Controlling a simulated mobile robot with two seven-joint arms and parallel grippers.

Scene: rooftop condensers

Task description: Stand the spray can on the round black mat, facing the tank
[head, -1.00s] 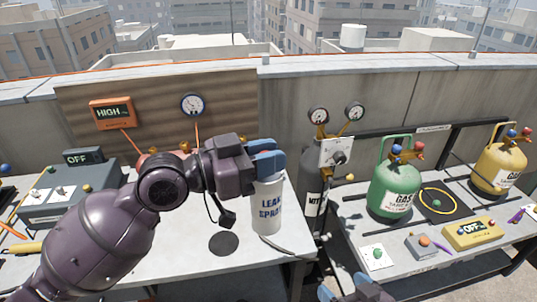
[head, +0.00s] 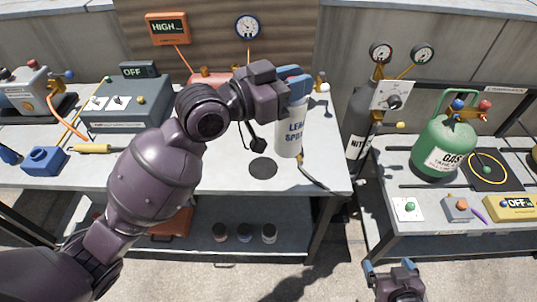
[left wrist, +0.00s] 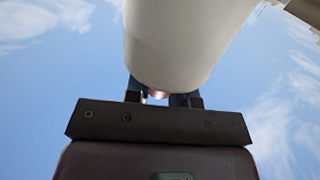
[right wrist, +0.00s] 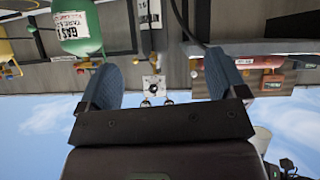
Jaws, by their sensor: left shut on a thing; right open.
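The white spray can (head: 290,135) with blue "LEAK SPRAY" lettering stands upright over the left table in the head view. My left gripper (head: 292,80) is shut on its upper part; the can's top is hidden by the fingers. The can's white body (left wrist: 185,40) fills the top of the left wrist view. The round black mat (head: 263,167) lies bare just left and in front of the can's base. I cannot tell whether the base touches the table. A dark tank marked "NIT" (head: 362,120) stands right of the table. My right gripper (head: 392,264) is open and empty, low at the right.
A dark hose (head: 313,178) lies on the table right of the can. A grey box (head: 125,105) and yellow-handled tool (head: 90,148) are at left. A green gas cylinder (head: 442,150) stands on the right table. The white table (head: 215,178) is clear around the mat's front.

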